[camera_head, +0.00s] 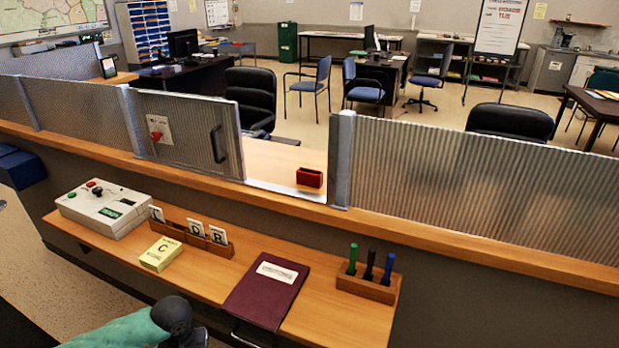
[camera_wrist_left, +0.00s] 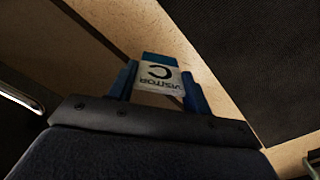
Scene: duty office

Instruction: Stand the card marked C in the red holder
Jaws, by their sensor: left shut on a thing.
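The card marked C (camera_wrist_left: 158,74), pale with a blue band and the word VISITOR, shows upside down in the left wrist view. My left gripper (camera_wrist_left: 162,85) is shut on it, with a blue finger on each side. In the head view my left arm comes in at the bottom, and I cannot make out its fingers or the held card there. The red holder (camera_head: 309,178) stands on the counter ledge, in the gap between the ribbed screens, well away from my arm. My right gripper is not in view.
On the lower desk are a grey machine (camera_head: 104,209), a wooden rack (camera_head: 184,229) with white cards, a yellow block marked C (camera_head: 160,254), a maroon folder (camera_head: 266,290) and a pen block (camera_head: 366,286). Ribbed screens (camera_head: 440,180) flank the gap. The ledge around the red holder is clear.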

